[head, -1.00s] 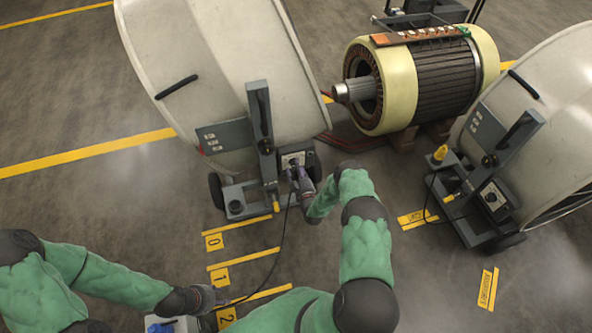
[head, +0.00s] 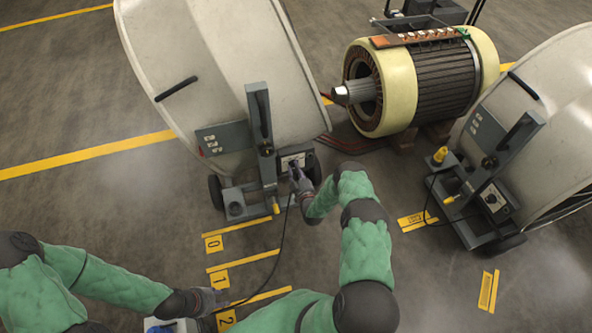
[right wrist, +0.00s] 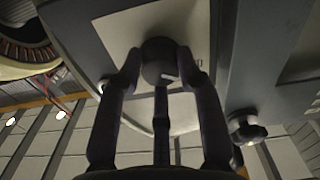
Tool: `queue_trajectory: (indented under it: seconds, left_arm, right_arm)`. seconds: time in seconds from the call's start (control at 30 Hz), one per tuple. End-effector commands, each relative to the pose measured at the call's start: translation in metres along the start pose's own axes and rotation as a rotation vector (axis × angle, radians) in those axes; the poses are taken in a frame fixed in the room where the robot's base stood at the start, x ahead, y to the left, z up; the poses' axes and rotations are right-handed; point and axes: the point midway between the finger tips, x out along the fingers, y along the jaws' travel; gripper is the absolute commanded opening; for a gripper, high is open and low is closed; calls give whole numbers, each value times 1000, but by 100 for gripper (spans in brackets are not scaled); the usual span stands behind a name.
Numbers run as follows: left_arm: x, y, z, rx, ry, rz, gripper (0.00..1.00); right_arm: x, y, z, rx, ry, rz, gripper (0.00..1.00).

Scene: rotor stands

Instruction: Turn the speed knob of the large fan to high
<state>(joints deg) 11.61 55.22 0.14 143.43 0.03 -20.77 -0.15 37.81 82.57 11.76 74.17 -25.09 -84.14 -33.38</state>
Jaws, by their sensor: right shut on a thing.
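The large fan (head: 215,60) has a pale drum-shaped housing and stands on a grey wheeled base. Its control box (head: 292,160) has a light panel on the front. My right gripper (head: 297,172) is at this panel. In the right wrist view the speed knob (right wrist: 158,58) is a dark round knob on the light panel (right wrist: 190,25), and the fingers of my right gripper (right wrist: 160,75) are closed around it. The knob's pointer and the speed marks cannot be read. My left gripper (head: 214,299) is low at the left, away from the fan; its fingers are too small to judge.
A second pale fan (head: 545,110) stands at the right with its own control box (head: 492,198). A large motor rotor and stator (head: 440,85) lies between the fans. A dark cable (head: 278,255) runs across the floor. Yellow floor marks (head: 230,265) lie before the large fan.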

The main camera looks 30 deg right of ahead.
Motion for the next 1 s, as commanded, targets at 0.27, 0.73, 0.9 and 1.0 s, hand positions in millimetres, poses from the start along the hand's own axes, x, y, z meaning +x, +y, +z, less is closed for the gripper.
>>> queue_trajectory:
  seconds: [0.27,0.73,0.9,1.0]
  left_arm:
    - [0,0,0,0,0,0,40]
    - [0,0,0,0,0,0,40]
    - [0,0,0,0,0,0,40]
    - [0,0,0,0,0,0,40]
  right_arm:
    - [1,0,-1,177,3,-2,4]
    - [1,0,-2,621,4,-2,4]
    - [1,1,-2,782,4,-2,4]
    - [1,1,-1,876,4,-2,4]
